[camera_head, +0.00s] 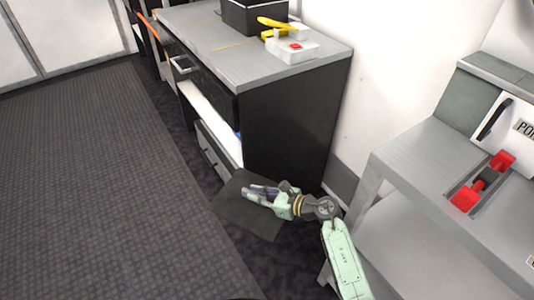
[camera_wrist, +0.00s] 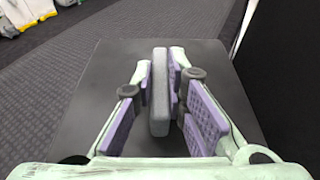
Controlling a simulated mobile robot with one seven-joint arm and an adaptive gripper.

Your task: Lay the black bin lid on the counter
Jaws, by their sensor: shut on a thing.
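The black bin lid (camera_head: 245,220) is a flat dark square low beside the cabinet in the head view. It fills the middle of the wrist view (camera_wrist: 85,115), with an upright grey handle (camera_wrist: 160,105) on top. My gripper (camera_head: 258,191) is over the lid. In the wrist view its purple-padded fingers (camera_wrist: 162,85) are on both sides of the handle, shut on it. I cannot tell how far the lid is above the floor. The counter (camera_head: 215,48) is the grey top of the black cabinet, higher than the lid.
On the counter are a black box (camera_head: 255,17), a yellow tool (camera_head: 277,27) and a white device with a red button (camera_head: 292,46). The counter's near left part is clear. An open drawer (camera_head: 210,120) juts from the cabinet. A grey metal bench (camera_head: 420,165) stands right.

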